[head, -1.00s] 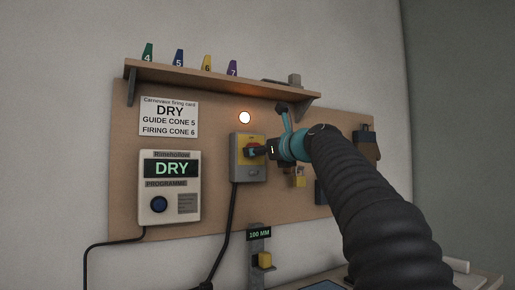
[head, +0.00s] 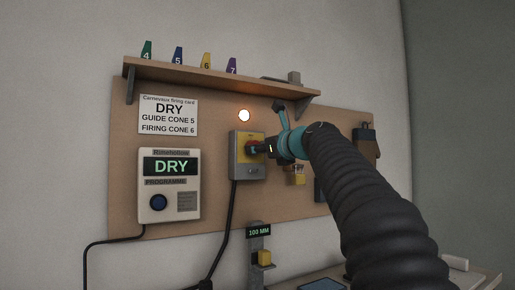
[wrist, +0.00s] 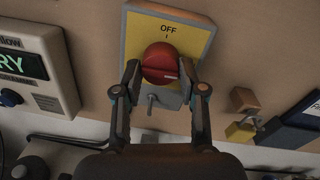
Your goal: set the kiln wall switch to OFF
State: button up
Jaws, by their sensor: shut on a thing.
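The kiln wall switch (head: 237,171) is a grey box with a yellow plate (wrist: 196,40) and a round red knob (wrist: 158,55). The plate reads OFF above the knob in the wrist view. A pale mark on the knob lies at its lower right, pointing to the right rather than up at OFF. My gripper (wrist: 160,72) is shut on the red knob, one finger on each side. In the head view my gripper (head: 258,148) covers much of the knob from the right.
A round lamp (head: 244,116) glows above the switch. A controller (head: 168,208) reading DRY hangs to the left. A shelf (head: 215,82) with several numbered cones runs above. A padlock (wrist: 240,132) hangs to the right. A cable drops below the switch.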

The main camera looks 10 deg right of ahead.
jog(key=shift+r+n+h, duration=0.1)
jog(key=shift+n+h, duration=0.25)
jog(key=shift+n, duration=3.8)
jog(key=shift+n+h, duration=0.35)
jog(key=shift+n, duration=3.8)
jog(key=o, duration=1.1)
jog(key=shift+a, duration=0.1)
jog(key=shift+o, duration=0.2)
jog(key=shift+s, duration=0.1)
